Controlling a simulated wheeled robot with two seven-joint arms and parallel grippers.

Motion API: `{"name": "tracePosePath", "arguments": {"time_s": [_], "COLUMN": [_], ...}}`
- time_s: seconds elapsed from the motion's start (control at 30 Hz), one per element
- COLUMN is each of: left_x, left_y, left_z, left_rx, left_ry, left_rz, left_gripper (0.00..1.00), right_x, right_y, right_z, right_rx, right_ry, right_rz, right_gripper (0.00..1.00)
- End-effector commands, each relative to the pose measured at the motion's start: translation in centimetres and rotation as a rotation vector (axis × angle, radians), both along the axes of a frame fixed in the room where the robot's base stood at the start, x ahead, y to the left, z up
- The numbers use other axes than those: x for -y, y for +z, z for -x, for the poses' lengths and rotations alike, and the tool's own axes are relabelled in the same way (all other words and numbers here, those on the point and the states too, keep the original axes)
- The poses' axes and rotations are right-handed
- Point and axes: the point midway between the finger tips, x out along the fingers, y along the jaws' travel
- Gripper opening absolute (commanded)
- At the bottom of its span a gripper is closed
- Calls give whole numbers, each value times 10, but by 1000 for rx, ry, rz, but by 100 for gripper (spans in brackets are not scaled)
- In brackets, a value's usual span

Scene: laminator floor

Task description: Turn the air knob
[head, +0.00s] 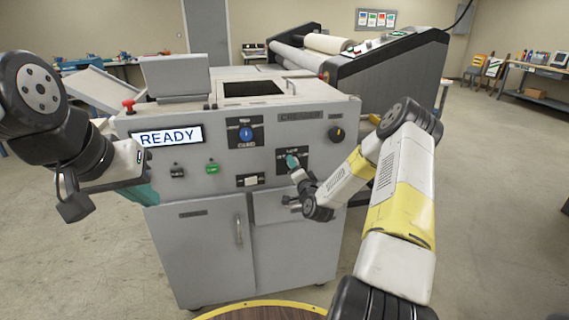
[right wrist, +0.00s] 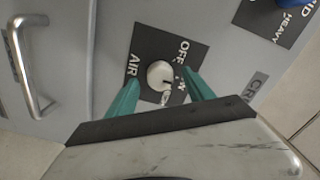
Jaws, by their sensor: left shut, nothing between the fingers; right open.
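The air knob (right wrist: 160,74) is a round pale knob on a dark plate lettered AIR and OFF in the right wrist view. In the head view its dark plate (head: 305,153) is on the front of the grey machine, and my right gripper hides the knob. My right gripper (head: 293,163) is open, its teal fingers on either side of the knob; it also shows in the right wrist view (right wrist: 161,92). I cannot tell whether the fingers touch the knob. My left gripper (head: 146,196) is shut and empty, in front of the machine's left side.
The grey machine (head: 195,250) also carries a READY display (head: 167,136), a blue knob (head: 246,133), a black knob (head: 337,134), a green switch (head: 212,168) and a red button (head: 128,105). A door handle (head: 239,230) sticks out below.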

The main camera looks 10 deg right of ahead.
Motion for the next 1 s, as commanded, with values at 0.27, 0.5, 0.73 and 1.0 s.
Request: {"name": "tracePosePath", "arguments": {"time_s": [0.27, 0.5, 0.73, 1.0], "left_x": [0, 0, 0, 0], "left_y": [0, 0, 0, 0], "left_z": [0, 0, 0, 0], "left_rx": [0, 0, 0, 0], "left_ry": [0, 0, 0, 0], "left_rz": [0, 0, 0, 0], "left_gripper": [0, 0, 0, 0], "right_x": [2, 3, 3, -17], "right_y": [-1, -1, 0, 27], "right_z": [48, 64, 64, 57], "right_rx": [-4, -2, -1, -87], "right_ry": [0, -1, 0, 91], "right_rz": [0, 0, 0, 154], "right_gripper": [61, 61, 61, 61]}}
